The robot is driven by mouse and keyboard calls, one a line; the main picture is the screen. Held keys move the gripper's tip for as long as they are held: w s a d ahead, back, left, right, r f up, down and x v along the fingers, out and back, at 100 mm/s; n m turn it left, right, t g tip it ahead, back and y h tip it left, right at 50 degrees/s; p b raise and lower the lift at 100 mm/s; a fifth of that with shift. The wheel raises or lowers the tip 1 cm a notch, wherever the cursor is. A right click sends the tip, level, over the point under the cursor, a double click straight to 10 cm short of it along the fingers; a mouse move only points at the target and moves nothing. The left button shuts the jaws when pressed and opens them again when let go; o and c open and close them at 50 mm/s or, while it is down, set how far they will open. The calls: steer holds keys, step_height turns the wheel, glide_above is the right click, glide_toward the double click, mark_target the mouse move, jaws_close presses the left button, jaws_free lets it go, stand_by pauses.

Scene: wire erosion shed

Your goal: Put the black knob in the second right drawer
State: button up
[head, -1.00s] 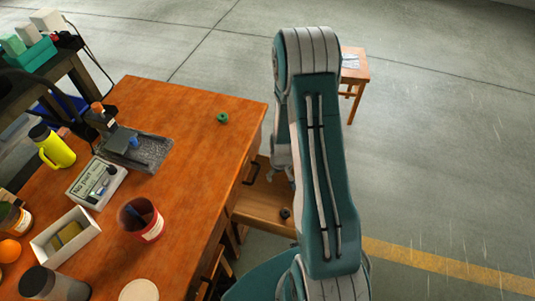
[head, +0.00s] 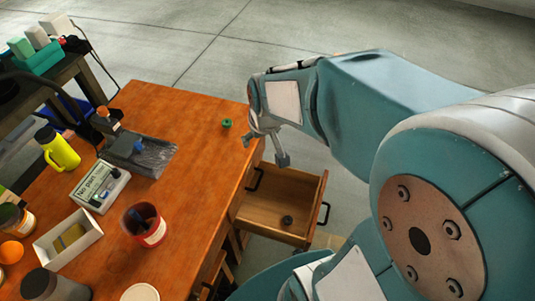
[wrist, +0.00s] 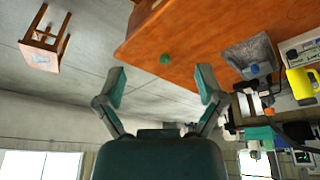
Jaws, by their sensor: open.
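The black knob (head: 287,220) lies on the floor of an open wooden drawer (head: 268,219) at the desk's right side. My gripper (head: 270,148) is open and empty, near the desk's far right corner, up and away from the knob. In the wrist view my gripper (wrist: 161,82) shows its two fingers spread wide with nothing between them. The knob and open drawer do not show in the wrist view.
A small green object (head: 227,124) sits near the desk's right edge. The desk (head: 190,190) also holds a red cup (head: 155,234), a white box (head: 85,250), a sign stand (head: 98,186) and a yellow bottle (head: 62,152). A stool (wrist: 42,50) stands on open floor.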

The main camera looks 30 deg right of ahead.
steer(key=s+a+r+t, duration=0.1)
steer(key=s+a+r, duration=0.3)
steer(key=s+r, duration=0.5)
steer(key=s, duration=0.3)
steer(key=shift+s+a+r+t, duration=0.15)
steer(key=shift+s+r+t, duration=0.15)
steer(key=shift+t, duration=0.1)
